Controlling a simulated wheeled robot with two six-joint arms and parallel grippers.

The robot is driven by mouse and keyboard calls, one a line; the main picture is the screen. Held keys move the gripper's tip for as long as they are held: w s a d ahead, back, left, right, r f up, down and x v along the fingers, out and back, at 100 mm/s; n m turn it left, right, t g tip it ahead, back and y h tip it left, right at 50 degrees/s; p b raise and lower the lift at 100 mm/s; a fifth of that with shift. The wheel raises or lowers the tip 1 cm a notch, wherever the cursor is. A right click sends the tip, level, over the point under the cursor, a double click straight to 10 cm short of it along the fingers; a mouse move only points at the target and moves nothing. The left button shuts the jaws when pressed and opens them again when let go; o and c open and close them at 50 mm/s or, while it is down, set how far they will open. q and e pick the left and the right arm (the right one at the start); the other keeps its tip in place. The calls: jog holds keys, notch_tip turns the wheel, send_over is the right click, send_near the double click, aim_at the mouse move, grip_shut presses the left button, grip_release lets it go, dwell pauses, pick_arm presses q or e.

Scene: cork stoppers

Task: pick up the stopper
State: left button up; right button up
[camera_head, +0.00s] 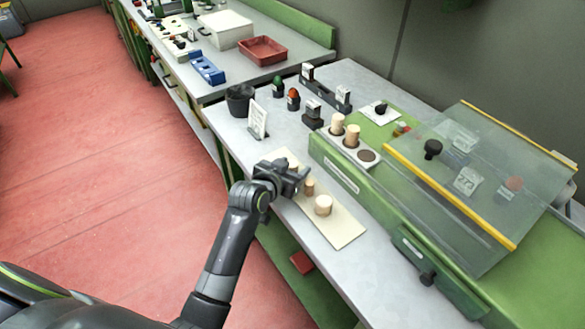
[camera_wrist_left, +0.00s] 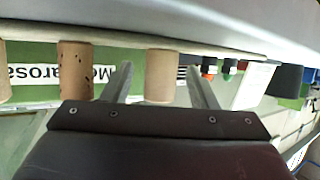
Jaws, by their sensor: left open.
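Three cork stoppers stand in a row on a beige mat (camera_head: 338,229) near the table's front edge. The nearest is wide and pale (camera_head: 323,205). The middle one is browner (camera_head: 309,187) and shows dark specks in the left wrist view (camera_wrist_left: 75,70). The far stopper (camera_head: 293,160) is mostly hidden behind my left gripper in the head view. My left gripper (camera_head: 302,172) is open, low over the mat. In the left wrist view, which is upside down, the far stopper (camera_wrist_left: 161,75) appears between the two fingers, with gaps on both sides. My right gripper is out of view.
A green case (camera_head: 345,177) with a clear, yellow-edged lid (camera_head: 455,200) stands right of the mat. Two stoppers (camera_head: 338,123) (camera_head: 353,135) sit in its white holder. A white card (camera_head: 257,118) and a dark cup (camera_head: 240,100) stand beyond my gripper.

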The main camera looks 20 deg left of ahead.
pick_arm(q)
jog(key=shift+c, duration=0.2)
jog(key=c, duration=1)
jog(key=shift+r, duration=0.15)
